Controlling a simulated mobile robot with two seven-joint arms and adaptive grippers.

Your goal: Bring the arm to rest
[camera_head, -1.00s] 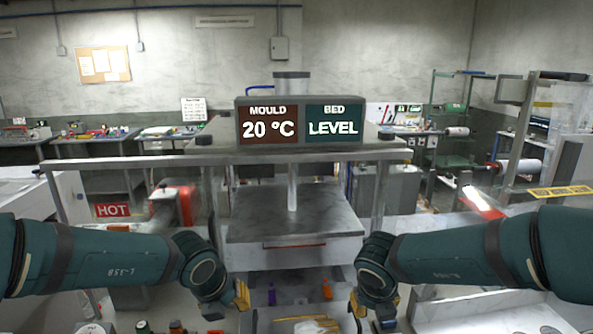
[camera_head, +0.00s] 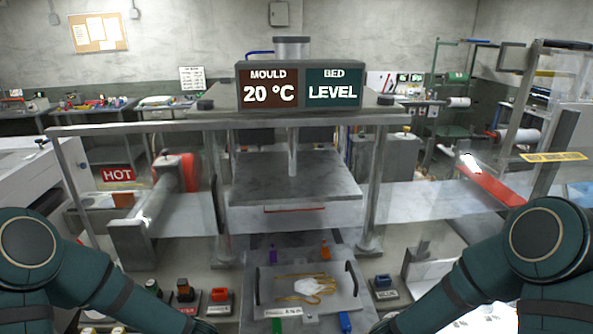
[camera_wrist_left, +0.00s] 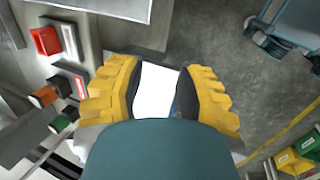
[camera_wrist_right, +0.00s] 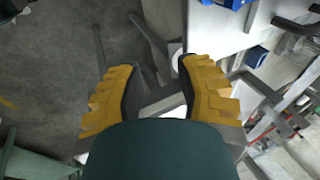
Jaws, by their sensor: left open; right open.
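My left gripper (camera_wrist_left: 158,92) shows in the left wrist view with its yellow-backed fingers apart and nothing held between them. My right gripper (camera_wrist_right: 155,85) shows in the right wrist view, also open and empty. In the head view both arms come in low at the left and right edges, and both grippers are below the picture. A tray (camera_head: 262,299) with black handles lies in the middle in front of the press. A white piece (camera_head: 314,287) with tan strips lies on it.
The press (camera_head: 293,190) stands in the middle, its display (camera_head: 300,90) reading mould 20 °C and bed level. A HOT sign (camera_head: 118,174) is at the left. A red bar (camera_head: 490,190) slopes at the right.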

